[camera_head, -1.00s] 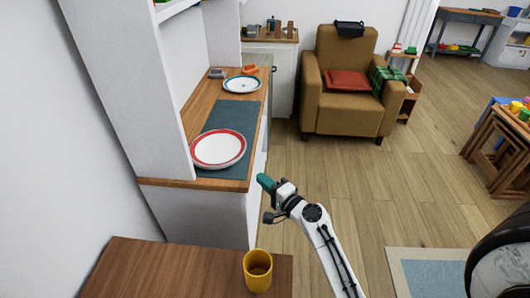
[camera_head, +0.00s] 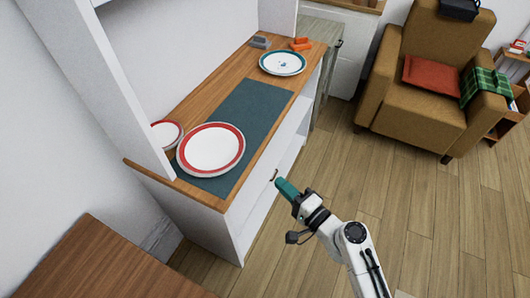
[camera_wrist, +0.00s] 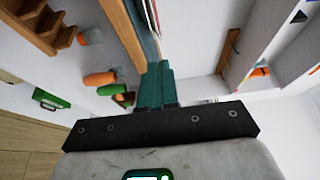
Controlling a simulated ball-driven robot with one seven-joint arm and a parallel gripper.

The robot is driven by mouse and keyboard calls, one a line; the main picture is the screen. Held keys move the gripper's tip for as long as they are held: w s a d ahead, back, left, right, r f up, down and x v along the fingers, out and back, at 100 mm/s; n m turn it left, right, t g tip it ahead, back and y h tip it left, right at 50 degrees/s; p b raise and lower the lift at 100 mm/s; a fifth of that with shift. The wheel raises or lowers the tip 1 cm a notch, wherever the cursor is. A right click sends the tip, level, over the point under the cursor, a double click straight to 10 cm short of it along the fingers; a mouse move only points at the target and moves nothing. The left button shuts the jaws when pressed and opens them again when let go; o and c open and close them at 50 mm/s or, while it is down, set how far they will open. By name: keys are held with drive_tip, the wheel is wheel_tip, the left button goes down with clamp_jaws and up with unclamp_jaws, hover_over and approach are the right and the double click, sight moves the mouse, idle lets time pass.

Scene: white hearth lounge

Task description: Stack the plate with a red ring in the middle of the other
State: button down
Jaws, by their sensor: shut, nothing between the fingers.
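A large white plate with a red ring (camera_head: 211,150) lies on the near end of a dark mat on the wooden counter. A second, smaller-looking red-rimmed plate (camera_head: 167,134) lies to its left, partly hidden by the white upright panel. A white plate with a teal ring and small blue marks (camera_head: 283,63) lies at the counter's far end. My gripper (camera_head: 287,189) is shut and empty, over the floor to the right of the counter, apart from all the plates. Its teal fingers show together in the wrist view (camera_wrist: 155,86).
A grey object (camera_head: 260,42) and orange items (camera_head: 301,44) sit behind the teal-ringed plate. The white upright panel (camera_head: 120,80) stands at the counter's near left. A brown table (camera_head: 110,265) is at lower left. An armchair (camera_head: 425,90) stands beyond open floor.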

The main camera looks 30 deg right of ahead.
sight(242, 171)
drive_tip(key=p+x, duration=0.1)
drive_tip(key=x, duration=0.3)
drive_tip(key=a+x, duration=0.1)
drive_tip(key=x, duration=0.2)
drive_tip(key=a+p+x, duration=0.1)
drive_tip(key=x, duration=0.3)
drive_tip(key=shift+w+a+p, duration=0.15)
drive_tip(key=shift+p, duration=0.15)
drive_tip(key=shift+w+a, duration=0.3)
drive_tip(key=shift+a, duration=0.15)
drive_tip(key=shift+w+a+b, duration=0.4)
drive_tip(key=shift+w+a, duration=0.15)
drive_tip(key=shift+a, duration=0.3)
drive_tip(key=shift+d, duration=0.15)
